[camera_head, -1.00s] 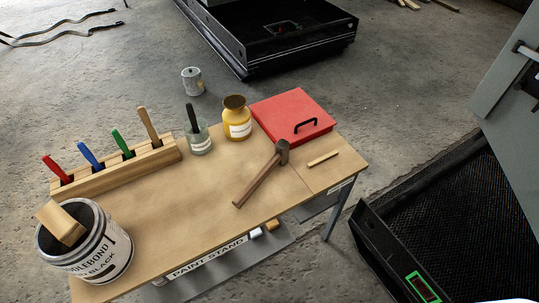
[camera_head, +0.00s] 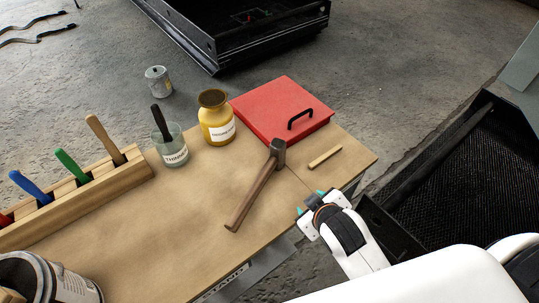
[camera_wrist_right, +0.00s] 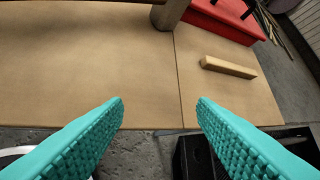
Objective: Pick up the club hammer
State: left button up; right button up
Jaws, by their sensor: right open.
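The club hammer (camera_head: 254,190) lies on the wooden table, its dark metal head (camera_head: 278,152) toward the red box and its brown wooden handle pointing to the front left. In the right wrist view only part of the hammer (camera_wrist_right: 170,14) shows at the top edge. My right gripper (camera_head: 312,202) is at the table's front right edge, right of the hammer and apart from it. Its teal fingers (camera_wrist_right: 160,112) are spread with nothing between them. My left gripper is in neither current view.
A red box (camera_head: 275,105) with a black handle stands behind the hammer. A small wooden stick (camera_head: 325,157) lies to its right. A yellow bottle (camera_head: 215,120), a glass jar (camera_head: 172,150) and a rack (camera_head: 85,195) of colored-handled tools stand left. The tabletop (camera_head: 170,220) left of the hammer is clear.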

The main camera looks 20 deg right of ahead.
jog(key=w+a+r+n+t+y, duration=0.2)
jog(key=w+a+r+n+t, duration=0.3)
jog(key=r, duration=0.5)
jog(key=w+a+r+n+t+y, duration=0.25)
jog(key=w+r+n+t, duration=0.35)
jog(key=w+r+n, duration=0.3)
jog(key=s+a+r+n+g+y, duration=0.35)
jog(key=a+n+g+y, duration=0.35)
jog(key=n, duration=0.7)
jog(key=s+a+r+n+g+y, duration=0.4)
jog(key=a+n+y, duration=0.3)
jog(key=n+y, duration=0.45)
jog(key=n+g+h, duration=0.7)
jog(key=n+h, duration=1.2)
jog(key=h, duration=0.1)
send_near(271, 163)
jog(key=shift+m, duration=0.25)
jog(key=x, duration=0.5)
jog(key=shift+s+a+f, duration=0.15)
jog(key=shift+a+f, duration=0.05)
jog(key=shift+a, duration=0.1)
jog(key=shift+d+p+x, duration=0.2)
jog(key=shift+p+x, duration=0.3)
jog(key=shift+x, duration=2.65)
